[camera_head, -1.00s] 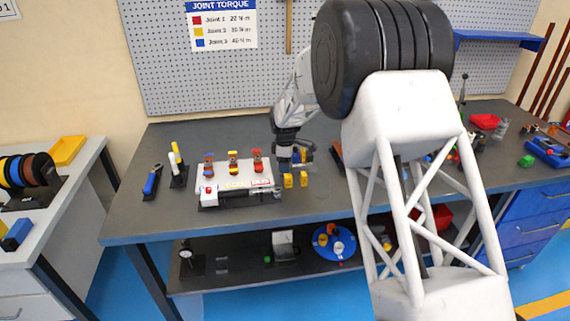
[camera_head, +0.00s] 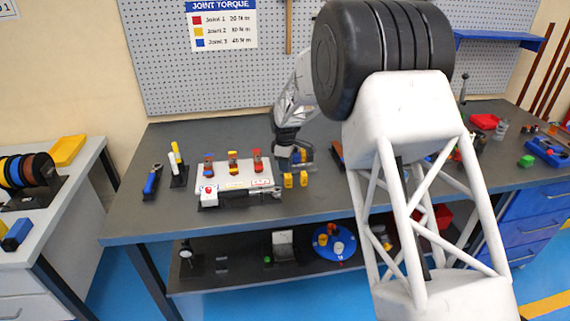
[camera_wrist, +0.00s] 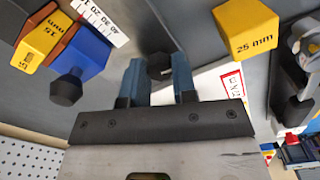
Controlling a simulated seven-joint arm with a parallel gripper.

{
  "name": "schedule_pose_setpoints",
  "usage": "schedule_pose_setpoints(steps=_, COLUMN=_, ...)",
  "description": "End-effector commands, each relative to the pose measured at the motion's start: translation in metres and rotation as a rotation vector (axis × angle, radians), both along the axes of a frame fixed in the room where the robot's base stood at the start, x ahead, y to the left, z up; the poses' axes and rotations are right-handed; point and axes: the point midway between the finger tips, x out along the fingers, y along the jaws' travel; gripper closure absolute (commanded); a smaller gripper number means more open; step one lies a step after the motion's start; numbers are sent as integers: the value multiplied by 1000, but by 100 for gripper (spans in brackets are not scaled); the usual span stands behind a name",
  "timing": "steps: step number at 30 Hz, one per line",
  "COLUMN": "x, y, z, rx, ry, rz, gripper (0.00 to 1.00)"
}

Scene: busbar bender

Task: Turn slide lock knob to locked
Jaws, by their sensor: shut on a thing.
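My gripper (camera_wrist: 158,82) has two blue fingers shut on a small dark knob (camera_wrist: 160,64) in the wrist view. The knob's face shows between the fingertips; its pointer or lock marks cannot be made out. In the head view my gripper (camera_head: 284,156) is small and partly blurred, at the right end of a white-topped fixture (camera_head: 236,181) on the bench. The knob cannot be told apart there. A white plate with a red-edged label (camera_wrist: 234,84) lies just right of the fingers in the wrist view; its text is only partly readable.
A yellow 25 mm block (camera_wrist: 246,27) stands right of the fingers. A blue block with a black knob (camera_wrist: 84,58) and yellow parts stands left, by a white scale (camera_wrist: 100,20). In the head view, a blue-handled tool (camera_head: 152,180) lies left of the fixture. The bench front is clear.

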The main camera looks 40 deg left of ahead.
Motion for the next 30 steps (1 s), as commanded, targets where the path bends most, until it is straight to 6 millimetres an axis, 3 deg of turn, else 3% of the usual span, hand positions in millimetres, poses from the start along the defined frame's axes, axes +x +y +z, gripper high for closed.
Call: schedule_pose_setpoints(steps=30, x=0, y=0, z=1, rx=1, ry=-1, rz=-923, gripper=98)
